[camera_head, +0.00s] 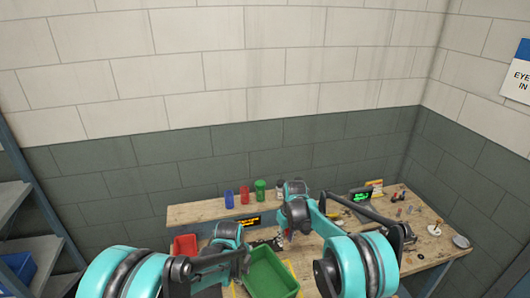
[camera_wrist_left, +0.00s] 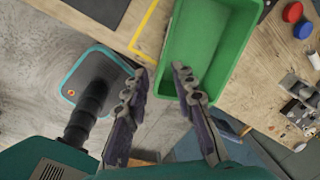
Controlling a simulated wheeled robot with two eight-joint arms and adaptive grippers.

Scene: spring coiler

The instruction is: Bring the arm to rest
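My left arm (camera_head: 205,262) comes in from the left above the front of the workbench (camera_head: 192,213). In the left wrist view my left gripper (camera_wrist_left: 162,75) is open, with its two fingers apart and nothing between them. Its fingertips are near the corner of a green bin (camera_wrist_left: 206,35); I cannot tell whether they touch it. The green bin also shows in the head view (camera_head: 272,275), close to the left gripper. My right arm (camera_head: 298,212) reaches over the bench from the right. Its gripper is small and partly hidden, so its fingers are unclear.
A red bin (camera_head: 186,246) sits left of my left wrist. Blue (camera_head: 229,199), red (camera_head: 245,194) and green (camera_head: 260,190) containers stand at the bench's back. A lit display (camera_head: 362,195) and small parts occupy the right side. A shelf (camera_head: 12,205) stands at far left.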

